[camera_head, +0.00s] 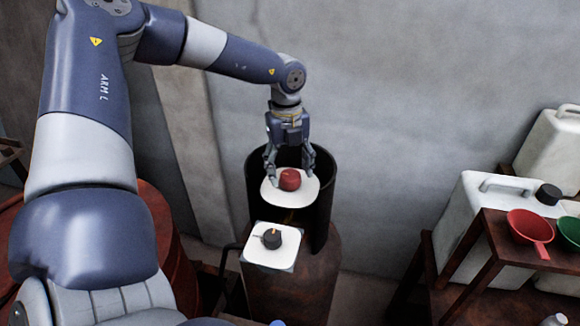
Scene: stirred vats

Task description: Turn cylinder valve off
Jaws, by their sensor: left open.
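A red knob (290,180) sits on a round white plate (291,197) at the mouth of a dark cylindrical shroud (323,210); I take it to be the cylinder valve. My left gripper (290,174) points down over the red knob, with its fingers open on either side of it. I cannot tell whether the fingers touch the knob. A black knob with an orange mark (271,238) sits on a square white plate (265,257) nearer to me. My right gripper is not in view.
A rusty brown block (300,290) stands below the plates. At the right, a dark red table (488,240) holds a red scoop (528,226) and a green bowl (570,231), with white jerrycans (470,215) behind. A red drum (165,250) stands at left. A grey wall (420,120) is behind.

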